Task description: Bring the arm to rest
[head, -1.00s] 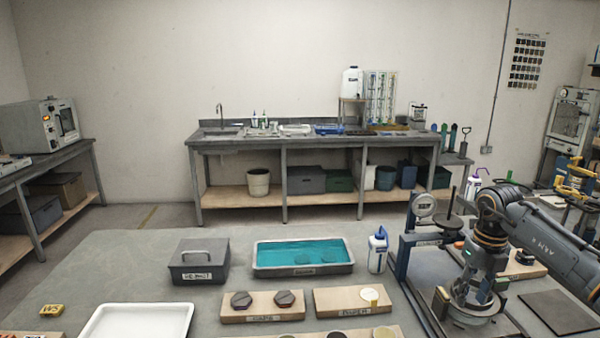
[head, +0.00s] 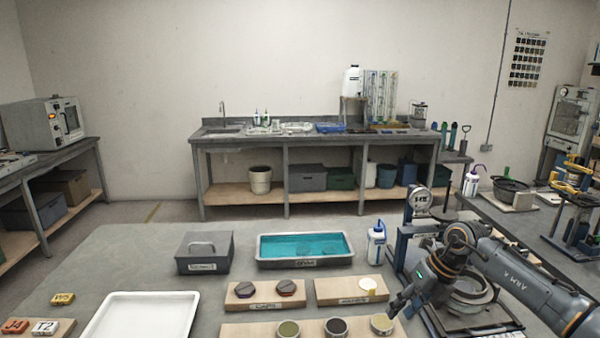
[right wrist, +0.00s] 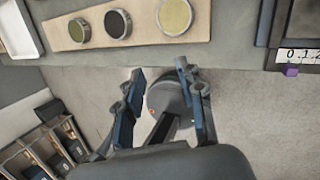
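My right arm comes in from the right in the head view and reaches across the front of the lever frame (head: 402,245). Its gripper (head: 396,306) points down beside the rightmost tin on the front wooden board. In the right wrist view the two fingers of the gripper (right wrist: 160,70) stand apart with nothing between them. That view shows the board (right wrist: 88,33) with its tins ahead of the fingertips, and floor beneath. The arm hides part of the lever frame and its round base (head: 468,298). My left gripper is not in view.
The front board (head: 262,331) holds three tins. Behind it are two smaller boards, a blue-filled tray (head: 306,262), a wash bottle (head: 376,245) and a lidded grey box (head: 203,265). A white tray (head: 140,294) lies left. The bench is bare between box and yellow tag.

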